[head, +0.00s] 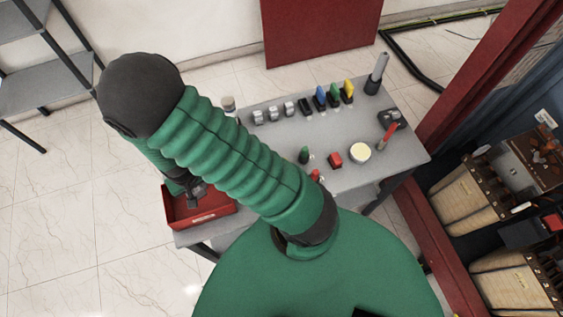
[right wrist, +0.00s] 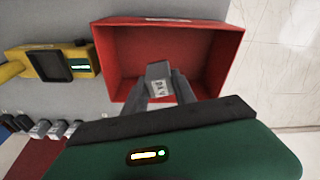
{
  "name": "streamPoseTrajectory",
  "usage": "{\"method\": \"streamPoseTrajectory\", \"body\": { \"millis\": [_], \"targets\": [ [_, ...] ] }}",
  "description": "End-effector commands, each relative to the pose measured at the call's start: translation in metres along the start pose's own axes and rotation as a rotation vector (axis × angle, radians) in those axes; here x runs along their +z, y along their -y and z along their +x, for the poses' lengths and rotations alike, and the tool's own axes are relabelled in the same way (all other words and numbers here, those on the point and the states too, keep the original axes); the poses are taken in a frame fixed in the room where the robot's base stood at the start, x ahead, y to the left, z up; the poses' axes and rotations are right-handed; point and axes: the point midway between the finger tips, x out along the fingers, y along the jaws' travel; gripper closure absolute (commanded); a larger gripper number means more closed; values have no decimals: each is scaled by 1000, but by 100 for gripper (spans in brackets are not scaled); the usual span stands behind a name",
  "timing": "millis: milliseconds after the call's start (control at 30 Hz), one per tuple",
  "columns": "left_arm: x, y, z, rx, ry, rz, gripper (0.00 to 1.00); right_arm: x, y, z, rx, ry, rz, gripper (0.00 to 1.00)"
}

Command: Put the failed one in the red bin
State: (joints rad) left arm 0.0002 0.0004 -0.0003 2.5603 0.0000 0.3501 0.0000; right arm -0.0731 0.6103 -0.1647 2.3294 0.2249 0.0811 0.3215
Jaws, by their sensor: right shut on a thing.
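The red bin (head: 206,216) sits at the near left corner of the grey table in the head view, partly behind my arm. It fills the upper middle of the right wrist view (right wrist: 225,45). My right gripper (head: 193,191) is at the bin, pointing down. In the right wrist view its fingers (right wrist: 163,88) are shut on a small grey block (right wrist: 158,72) with dark lettering, which shows against the bin's inside. I cannot tell whether the block touches the bin floor. My left gripper is out of view.
Several small grey blocks (head: 274,111) stand in a row on the table (head: 330,122), beside coloured pieces (head: 334,95). A yellow device with a screen (right wrist: 50,65) lies next to the bin. My green arm hides much of the table's left part.

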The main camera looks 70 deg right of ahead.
Motion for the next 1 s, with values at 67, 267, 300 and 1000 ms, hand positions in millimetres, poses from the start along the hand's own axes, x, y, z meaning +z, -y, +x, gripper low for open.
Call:
{"method": "streamPoseTrajectory", "body": {
  "millis": [67, 267, 300, 1000],
  "targets": [
    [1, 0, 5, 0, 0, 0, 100, 0, -1, 5, -1, 0, 1, 100],
    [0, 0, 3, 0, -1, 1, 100, 1, 0, 2, 0, -1, 0, 100],
    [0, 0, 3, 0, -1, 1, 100, 1, 0, 3, 1, -1, 0, 64],
    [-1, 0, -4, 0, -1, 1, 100, 0, 3, -38, -3, -7, -4, 42]
  ]
}}
